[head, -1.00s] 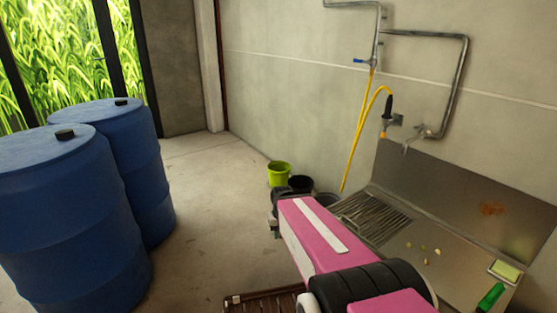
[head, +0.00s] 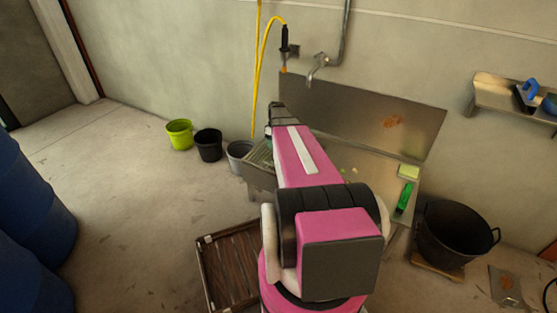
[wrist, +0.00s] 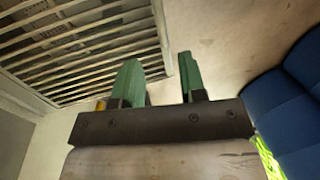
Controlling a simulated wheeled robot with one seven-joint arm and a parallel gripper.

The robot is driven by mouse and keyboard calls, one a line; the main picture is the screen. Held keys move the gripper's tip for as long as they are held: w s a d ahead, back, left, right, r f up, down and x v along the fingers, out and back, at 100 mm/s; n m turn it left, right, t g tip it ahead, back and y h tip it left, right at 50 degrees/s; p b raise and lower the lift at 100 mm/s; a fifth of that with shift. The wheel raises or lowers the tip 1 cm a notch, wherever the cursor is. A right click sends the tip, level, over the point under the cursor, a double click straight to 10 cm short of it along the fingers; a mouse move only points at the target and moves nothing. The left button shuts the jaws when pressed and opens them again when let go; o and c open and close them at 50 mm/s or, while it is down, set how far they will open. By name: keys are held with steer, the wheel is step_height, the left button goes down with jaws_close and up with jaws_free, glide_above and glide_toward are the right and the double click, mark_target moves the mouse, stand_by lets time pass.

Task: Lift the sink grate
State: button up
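The sink grate (head: 259,154) is a slatted panel at the left end of the steel sink (head: 378,202), partly hidden behind my arm in the head view. In the wrist view the slatted grate (wrist: 85,45) fills the upper left. My gripper (wrist: 160,62) has two green fingers standing apart with nothing held between them. The grate's edge runs down towards the gap between the fingers; the left finger overlaps the slats and the right one lies over floor. I cannot tell their distance from the grate. In the head view my gripper (head: 270,120) is small and dark beside the grate.
Green (head: 179,134), black (head: 208,145) and grey (head: 239,156) buckets stand left of the sink. A brown slatted platform (head: 232,265) lies in front. Blue barrels (head: 35,225) stand at left, a black tub (head: 455,235) at right. Open floor lies between barrels and platform.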

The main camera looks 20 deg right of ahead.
steer(key=f, duration=0.3)
steer(key=s+a+f, duration=0.1)
steer(key=f, duration=0.6)
steer(key=shift+s+a+f, duration=0.15)
steer(key=shift+a+f, duration=0.05)
steer(key=shift+a, duration=0.15)
jaws_close()
